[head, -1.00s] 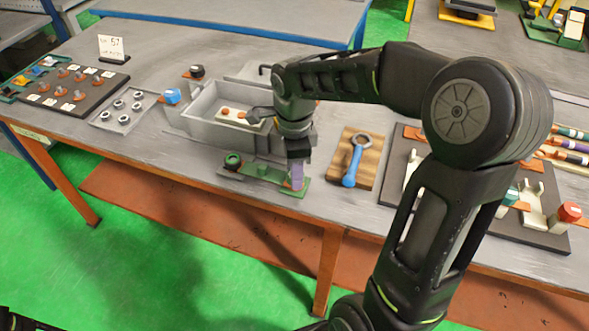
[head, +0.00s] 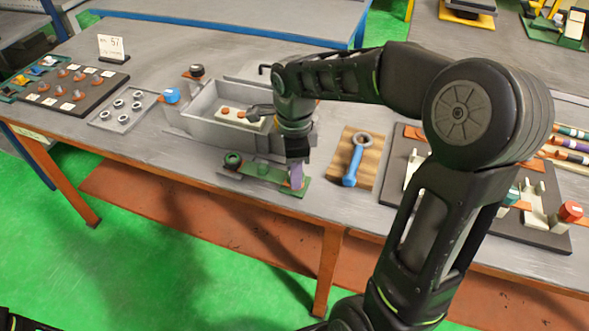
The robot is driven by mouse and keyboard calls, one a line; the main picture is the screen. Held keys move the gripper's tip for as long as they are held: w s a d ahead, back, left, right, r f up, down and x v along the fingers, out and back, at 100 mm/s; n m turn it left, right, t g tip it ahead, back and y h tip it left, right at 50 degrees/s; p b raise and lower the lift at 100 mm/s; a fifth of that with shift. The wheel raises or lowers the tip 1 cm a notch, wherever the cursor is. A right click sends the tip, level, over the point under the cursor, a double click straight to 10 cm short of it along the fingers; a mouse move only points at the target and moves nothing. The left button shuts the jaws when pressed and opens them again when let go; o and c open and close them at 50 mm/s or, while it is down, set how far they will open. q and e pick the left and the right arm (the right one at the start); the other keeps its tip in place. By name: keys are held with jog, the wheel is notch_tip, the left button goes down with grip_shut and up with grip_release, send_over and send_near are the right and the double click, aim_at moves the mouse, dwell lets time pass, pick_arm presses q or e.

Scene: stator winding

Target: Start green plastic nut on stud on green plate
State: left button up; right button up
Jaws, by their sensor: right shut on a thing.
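The green plate (head: 272,177) lies near the front edge of the bench, in front of the grey bin. A dark green round part (head: 232,160) stands at its left end. The stud under the fingers is hidden too, so I cannot tell whether nut and stud touch. My left gripper is not in view.
The grey bin (head: 190,128) stands just behind the plate. A wooden board (head: 371,170) with a blue-handled wrench (head: 354,165) lies to the right, beside a dark fixture board (head: 545,238). A tray of metal nuts (head: 105,119) is at the left.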

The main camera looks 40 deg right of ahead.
jog(key=m, duration=0.2)
jog(key=m+b, duration=0.1)
jog(key=shift+s+f+m, duration=0.1)
jog(key=shift+f+m, duration=0.25)
jog(key=shift+m, duration=0.05)
jog(key=shift+r+m, duration=0.1)
jog(key=shift+m, duration=0.9)
jog(key=o, duration=1.3)
jog(key=shift+r, duration=0.1)
jog(key=shift+c, duration=0.2)
jog(key=shift+r, duration=0.1)
jog(key=shift+r+p, duration=2.4)
jog(key=shift+r, duration=1.1)
jog(key=shift+f, duration=0.1)
